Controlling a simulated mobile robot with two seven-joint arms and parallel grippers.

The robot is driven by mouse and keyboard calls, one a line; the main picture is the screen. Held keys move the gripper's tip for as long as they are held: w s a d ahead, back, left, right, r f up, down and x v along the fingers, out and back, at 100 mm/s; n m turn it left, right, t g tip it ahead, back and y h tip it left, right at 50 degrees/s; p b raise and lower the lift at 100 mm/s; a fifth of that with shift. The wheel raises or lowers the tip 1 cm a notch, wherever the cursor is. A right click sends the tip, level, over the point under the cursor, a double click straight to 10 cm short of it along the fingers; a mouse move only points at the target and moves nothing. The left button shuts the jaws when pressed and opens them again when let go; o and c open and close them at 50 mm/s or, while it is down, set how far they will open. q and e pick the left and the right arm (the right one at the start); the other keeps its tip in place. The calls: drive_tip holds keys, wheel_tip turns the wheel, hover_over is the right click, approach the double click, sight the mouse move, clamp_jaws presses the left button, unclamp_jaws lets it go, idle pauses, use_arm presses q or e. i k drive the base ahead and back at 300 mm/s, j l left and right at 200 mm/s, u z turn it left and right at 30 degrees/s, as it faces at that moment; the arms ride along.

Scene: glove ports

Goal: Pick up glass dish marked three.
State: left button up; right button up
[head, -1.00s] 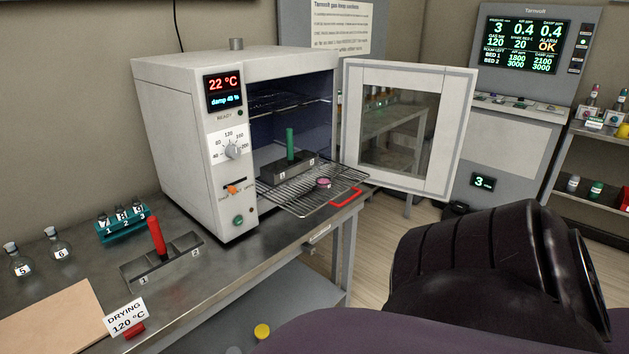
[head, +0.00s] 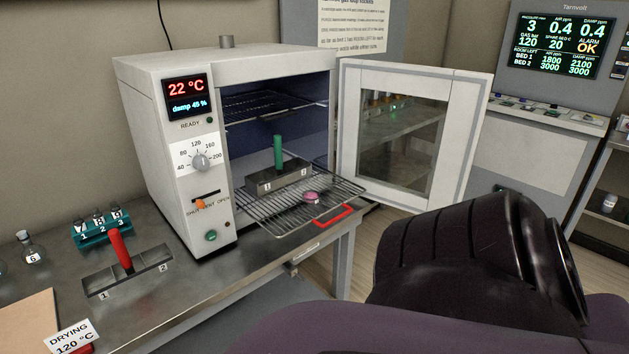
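A small round dish with pink contents (head: 311,197) lies on the pulled-out wire shelf (head: 270,213) of the oven, near the shelf's red front handle (head: 333,215). It is the only dish I can make out, and a number on it is too small to read. A dark metal block with a green upright handle (head: 278,153) stands behind it on the same shelf. Neither my left nor my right gripper shows in the head view.
The white oven (head: 185,170) has its door (head: 400,130) swung open to the right. A block with a red handle (head: 127,268) and a teal vial rack (head: 103,230) stand on the bench (head: 225,285). A dark, ribbed shape close to the camera hides the lower right.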

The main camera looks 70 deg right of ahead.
sight(311, 197)
drive_tip(key=k+l, duration=0.15)
drive_tip(key=l, duration=0.25)
drive_tip(key=k+l, duration=0.2)
drive_tip(key=l, duration=0.2)
drive_tip(key=k+l, duration=0.15)
drive_tip(key=l, duration=0.3)
drive_tip(key=k+l+u, duration=0.1)
drive_tip(key=l, duration=0.3)
drive_tip(key=k, duration=0.05)
